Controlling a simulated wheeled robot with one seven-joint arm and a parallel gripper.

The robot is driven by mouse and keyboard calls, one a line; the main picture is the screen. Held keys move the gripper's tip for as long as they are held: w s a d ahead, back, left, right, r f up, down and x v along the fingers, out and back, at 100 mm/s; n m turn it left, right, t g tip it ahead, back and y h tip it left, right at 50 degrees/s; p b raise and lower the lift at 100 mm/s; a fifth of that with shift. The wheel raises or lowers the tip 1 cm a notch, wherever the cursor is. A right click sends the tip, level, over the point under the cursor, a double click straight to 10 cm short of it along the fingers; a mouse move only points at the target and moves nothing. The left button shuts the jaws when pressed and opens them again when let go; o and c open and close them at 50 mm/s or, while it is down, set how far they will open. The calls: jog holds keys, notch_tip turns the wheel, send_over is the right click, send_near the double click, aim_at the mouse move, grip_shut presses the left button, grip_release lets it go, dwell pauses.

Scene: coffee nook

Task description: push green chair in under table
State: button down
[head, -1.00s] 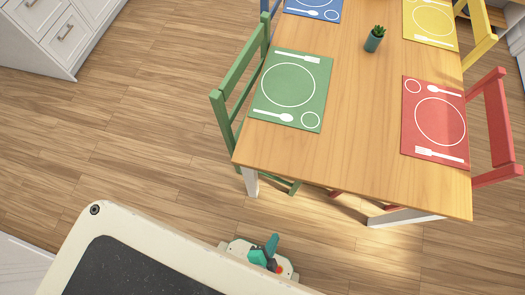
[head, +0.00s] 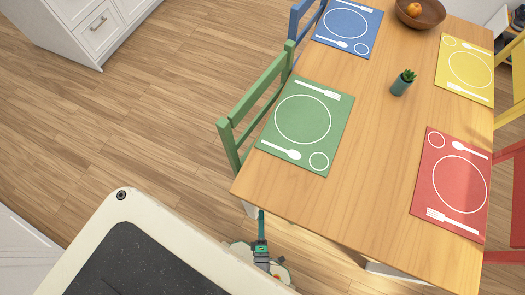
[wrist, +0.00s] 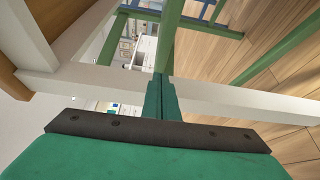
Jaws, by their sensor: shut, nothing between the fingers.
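The green chair (head: 232,147) stands at the left side of the wooden table (head: 400,140), by the green placemat (head: 303,118). Its backrest is close alongside the table edge; its seat is hidden under the tabletop. My gripper (head: 261,222) is low, beside the near left corner of the table, with its fingers together and empty. In the wrist view the closed fingers (wrist: 162,88) point at an upright green chair part (wrist: 171,35). Whether they touch it I cannot tell. A white table bar (wrist: 240,97) crosses just beyond the fingers.
A white table leg (wrist: 32,38) is at left in the wrist view. A blue chair (head: 303,20) stands beyond the green one, with yellow (head: 510,115) and red (head: 505,200) chairs opposite. The floor (head: 150,120) left of the green chair is clear. A white cabinet (head: 85,30) stands at upper left.

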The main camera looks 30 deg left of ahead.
jog(key=x, duration=1)
jog(key=shift+w+d+r, duration=0.25)
jog(key=shift+d+r, duration=0.05)
jog(key=shift+w, duration=0.2)
